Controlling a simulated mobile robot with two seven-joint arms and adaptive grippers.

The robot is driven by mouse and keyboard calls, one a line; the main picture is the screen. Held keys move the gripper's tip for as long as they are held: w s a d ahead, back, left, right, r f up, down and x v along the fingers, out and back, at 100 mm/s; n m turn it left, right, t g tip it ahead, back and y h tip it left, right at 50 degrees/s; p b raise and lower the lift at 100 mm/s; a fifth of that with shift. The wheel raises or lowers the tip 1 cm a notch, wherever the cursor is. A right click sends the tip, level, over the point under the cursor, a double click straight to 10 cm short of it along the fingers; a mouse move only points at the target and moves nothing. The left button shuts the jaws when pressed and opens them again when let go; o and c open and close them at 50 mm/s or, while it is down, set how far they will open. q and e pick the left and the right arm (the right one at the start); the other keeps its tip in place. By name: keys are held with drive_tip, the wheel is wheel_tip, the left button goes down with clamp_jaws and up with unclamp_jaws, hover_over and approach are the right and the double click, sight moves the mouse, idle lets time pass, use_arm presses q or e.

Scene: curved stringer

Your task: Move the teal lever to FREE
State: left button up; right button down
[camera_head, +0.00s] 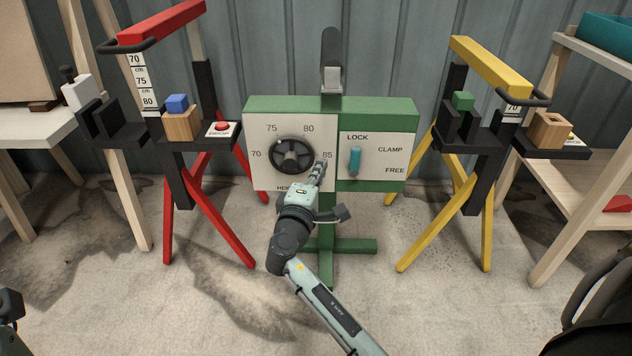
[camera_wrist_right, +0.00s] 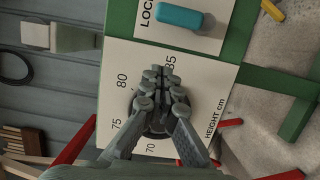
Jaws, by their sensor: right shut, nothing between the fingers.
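The teal lever (camera_head: 354,160) is on the right white plate of the green panel. It stands upright, its upper end just below the LOCK label (camera_head: 357,137). CLAMP (camera_head: 390,149) and FREE (camera_head: 395,170) are to its right. The lever (camera_wrist_right: 185,18) also shows at the top of the right wrist view. My right gripper (camera_head: 320,170) is shut and empty, in front of the left plate near the 85 mark, left of and apart from the lever. In the right wrist view its fingertips (camera_wrist_right: 160,76) partly cover the dial.
A black dial (camera_head: 291,155) is left of my right gripper. A red trestle (camera_head: 205,190) stands left of the panel and a yellow trestle (camera_head: 465,205) right of it. The green stand foot (camera_head: 355,246) is below. Open floor lies between the stand and the trestles.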

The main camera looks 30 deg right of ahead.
sight(355, 160)
drive_tip(key=x, duration=0.3)
drive_tip(key=shift+w+d, duration=0.1)
drive_tip(key=shift+d, duration=0.15)
drive_tip(key=shift+s+d, duration=0.85)
drive_tip(key=shift+d, duration=0.15)
drive_tip(key=shift+s+d, duration=0.25)
drive_tip(key=shift+d, duration=0.25)
